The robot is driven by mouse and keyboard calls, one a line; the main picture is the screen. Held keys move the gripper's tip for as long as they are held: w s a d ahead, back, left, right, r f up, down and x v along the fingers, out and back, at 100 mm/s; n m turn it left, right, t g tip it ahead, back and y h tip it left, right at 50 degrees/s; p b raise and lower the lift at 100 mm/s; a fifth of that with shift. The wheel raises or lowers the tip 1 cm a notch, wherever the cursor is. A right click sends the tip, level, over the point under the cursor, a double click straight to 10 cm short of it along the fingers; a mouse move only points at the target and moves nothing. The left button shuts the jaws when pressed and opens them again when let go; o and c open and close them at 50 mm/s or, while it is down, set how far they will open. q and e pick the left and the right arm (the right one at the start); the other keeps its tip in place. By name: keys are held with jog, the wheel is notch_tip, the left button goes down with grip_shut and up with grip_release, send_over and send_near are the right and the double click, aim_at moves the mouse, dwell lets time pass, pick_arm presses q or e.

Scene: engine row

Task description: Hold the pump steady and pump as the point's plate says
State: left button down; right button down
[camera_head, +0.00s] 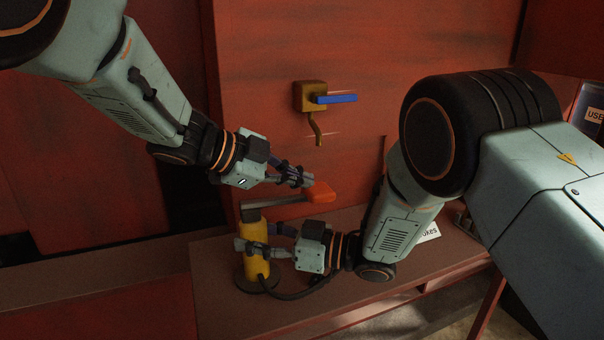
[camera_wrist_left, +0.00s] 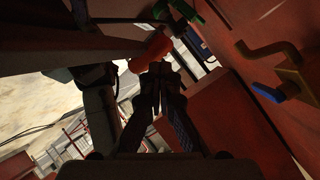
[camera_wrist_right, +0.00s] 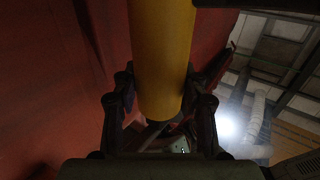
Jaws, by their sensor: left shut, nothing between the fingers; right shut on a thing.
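The pump has a yellow cylinder (camera_head: 257,268) standing upright on the red-brown ledge. A grey lever runs from its top to an orange handle (camera_head: 320,193). My right gripper (camera_head: 256,247) is shut around the yellow cylinder, which fills the space between its fingers in the right wrist view (camera_wrist_right: 162,60). My left gripper (camera_head: 305,180) is shut and empty, just above and beside the orange handle; I cannot tell whether they touch. The handle also shows at the fingertips in the left wrist view (camera_wrist_left: 158,44). A white plate (camera_head: 430,232) is mostly hidden by my right arm; only "OKES" reads.
A brass tap (camera_head: 309,97) with a blue lever (camera_head: 337,98) sits on the red wall above the pump. A black hose (camera_head: 290,294) leaves the pump base along the ledge (camera_head: 222,312). A sign (camera_head: 594,115) at the right edge begins "USE".

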aim_at(292, 197)
pick_arm(q)
jog(key=shift+d+f, duration=0.15)
jog(key=shift+f, duration=0.55)
pick_arm(e)
jog(key=shift+r, duration=0.1)
pick_arm(q)
jog(key=shift+r, duration=0.1)
dwell(0.5)
jog(key=shift+s+a+r, duration=0.1)
jog(key=shift+a+r, duration=0.15)
jog(key=shift+r, duration=0.7)
jog(key=shift+s+a+r, duration=0.1)
jog(key=shift+a+r, duration=0.1)
jog(key=shift+r, duration=0.7)
jog(key=shift+a+r, duration=0.25)
jog(key=shift+r, duration=0.7)
jog(key=shift+r, duration=0.1)
jog(key=shift+s+a+r, duration=0.1)
jog(key=shift+a+r, duration=0.1)
jog(key=shift+r, duration=0.6)
jog(key=shift+s+a+r, duration=0.1)
jog(key=shift+a+r, duration=0.1)
jog(key=shift+r, duration=0.55)
jog(key=shift+a+r, duration=0.2)
jog(key=shift+r, duration=0.6)
pick_arm(e)
jog(key=c, duration=0.6)
grip_release()
jog(key=shift+c, duration=0.2)
